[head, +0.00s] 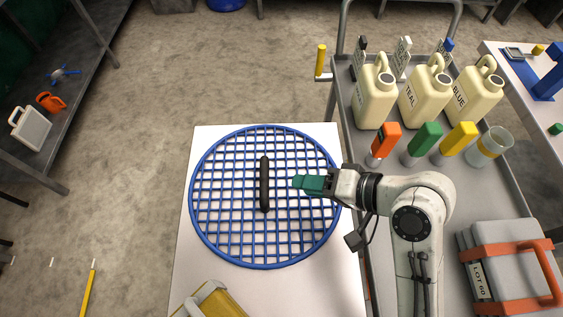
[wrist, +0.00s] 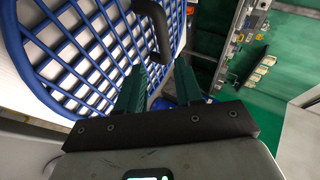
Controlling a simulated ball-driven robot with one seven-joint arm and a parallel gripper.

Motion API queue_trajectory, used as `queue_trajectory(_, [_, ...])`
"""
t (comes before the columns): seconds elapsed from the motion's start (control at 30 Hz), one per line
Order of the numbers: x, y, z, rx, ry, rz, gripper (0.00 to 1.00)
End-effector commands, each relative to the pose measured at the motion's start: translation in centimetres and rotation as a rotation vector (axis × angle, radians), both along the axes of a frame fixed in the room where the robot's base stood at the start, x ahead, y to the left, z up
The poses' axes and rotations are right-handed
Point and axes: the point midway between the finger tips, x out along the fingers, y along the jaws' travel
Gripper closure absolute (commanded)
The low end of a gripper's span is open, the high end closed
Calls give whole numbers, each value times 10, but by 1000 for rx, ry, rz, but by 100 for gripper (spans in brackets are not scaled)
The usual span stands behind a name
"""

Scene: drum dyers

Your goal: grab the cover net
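The cover net (head: 223,248) is a round blue grid with a thick blue rim and a dark bar handle (head: 265,184) across its middle. It lies on or just over a white tabletop (head: 185,275) in the head view. My gripper (head: 296,182) with green fingers is right of the handle, over the net's right half, apart from the handle. In the wrist view, my gripper (wrist: 162,75) is open and empty, its two fingers spread. The handle (wrist: 163,32) shows ahead of the fingertips, and the net (wrist: 70,50) fills the upper left.
A grey cart (head: 350,150) on the right holds cream jugs (head: 375,98), coloured-handled tools (head: 385,140), a glass beaker (head: 489,147) and a grey case (head: 500,265) with orange straps. A yellow object (head: 215,303) sits at the table's near edge. Open floor lies left.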

Motion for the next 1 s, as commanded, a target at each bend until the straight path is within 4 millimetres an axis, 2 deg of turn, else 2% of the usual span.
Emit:
queue_trajectory(0.17, [6, 15, 0, 36, 1, 7, 64])
queue_trajectory(0.4, [20, 42, -19, 33, 3, 7, 64])
queue_trajectory(0.67, [27, 55, -29, 33, 1, 7, 64])
queue_trajectory(1.0, [43, 85, -53, 31, 1, 5, 64])
